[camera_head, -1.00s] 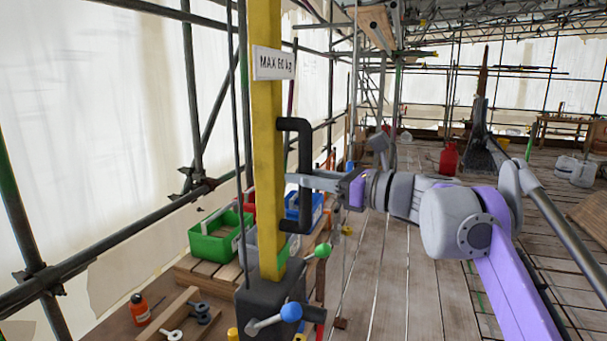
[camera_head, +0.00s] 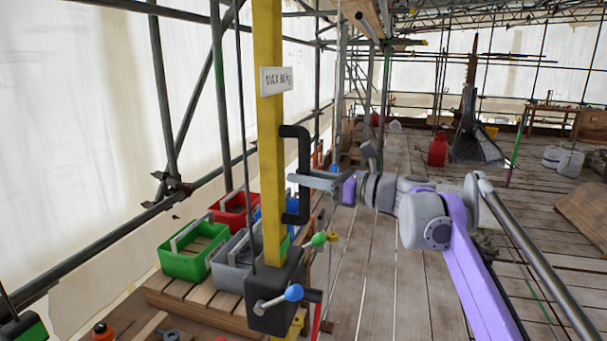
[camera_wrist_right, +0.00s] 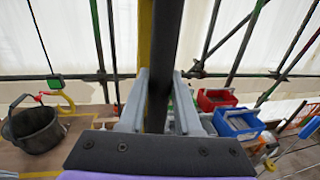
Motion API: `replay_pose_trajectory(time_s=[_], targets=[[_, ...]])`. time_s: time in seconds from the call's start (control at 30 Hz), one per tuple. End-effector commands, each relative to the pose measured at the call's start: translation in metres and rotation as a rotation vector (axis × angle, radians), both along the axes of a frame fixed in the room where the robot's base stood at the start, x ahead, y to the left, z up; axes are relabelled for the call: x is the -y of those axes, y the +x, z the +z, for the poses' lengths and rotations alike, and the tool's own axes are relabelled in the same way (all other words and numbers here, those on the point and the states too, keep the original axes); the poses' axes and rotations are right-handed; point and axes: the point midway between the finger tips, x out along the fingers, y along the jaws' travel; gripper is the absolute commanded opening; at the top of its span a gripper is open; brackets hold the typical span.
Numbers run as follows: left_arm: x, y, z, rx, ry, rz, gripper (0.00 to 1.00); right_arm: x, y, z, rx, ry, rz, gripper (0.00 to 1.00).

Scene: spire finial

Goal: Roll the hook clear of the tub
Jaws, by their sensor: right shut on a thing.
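My right gripper (camera_head: 300,179) is shut on the black handle (camera_head: 299,215) of the yellow post (camera_head: 270,140). In the right wrist view the handle (camera_wrist_right: 166,50) passes between the fingers (camera_wrist_right: 160,105). A black tub (camera_wrist_right: 35,132) stands at the left of that view. Just right of its rim a yellow curved hook (camera_wrist_right: 68,101) hangs below a green block (camera_wrist_right: 55,82) on a rope, with a red piece beside it. I cannot tell whether the hook touches the tub. A black-and-green block (camera_head: 25,328) shows at the head view's lower left. My left gripper is out of view.
Green (camera_head: 185,264), grey (camera_head: 232,275) and red (camera_head: 232,210) bins sit on wooden pallets left of the post. A lever with a blue knob (camera_head: 294,292) sticks out from the post's base. Scaffold tubes stand along the left. The plank floor (camera_head: 380,290) is mostly open.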

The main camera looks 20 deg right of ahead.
Motion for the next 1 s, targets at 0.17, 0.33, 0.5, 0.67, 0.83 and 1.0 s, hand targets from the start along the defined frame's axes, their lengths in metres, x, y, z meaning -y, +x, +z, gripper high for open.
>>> replay_pose_trajectory(time_s=[0.17, 0.33, 0.5, 0.67, 0.83, 1.0], targets=[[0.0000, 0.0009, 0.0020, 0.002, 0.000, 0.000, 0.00, 0.0021, 0.0025, -0.0004, 0.001, -0.002, -0.001, 0.00], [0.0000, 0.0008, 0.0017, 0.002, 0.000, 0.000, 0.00, 0.0021, 0.0025, -0.0011, 0.000, -0.003, -0.001, 0.00], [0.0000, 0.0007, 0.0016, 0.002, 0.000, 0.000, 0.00, 0.0020, 0.0024, -0.0013, 0.000, -0.003, -0.001, 0.36], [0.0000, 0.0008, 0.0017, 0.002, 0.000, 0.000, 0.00, 0.0018, 0.0023, -0.0011, 0.000, -0.003, 0.000, 0.62], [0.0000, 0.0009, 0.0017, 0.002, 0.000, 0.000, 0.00, 0.0017, 0.0023, -0.0009, 0.000, -0.003, 0.000, 0.62], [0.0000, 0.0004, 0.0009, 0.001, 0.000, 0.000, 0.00, 0.0047, -0.0003, -0.0011, -0.001, -0.002, -0.002, 0.62]])
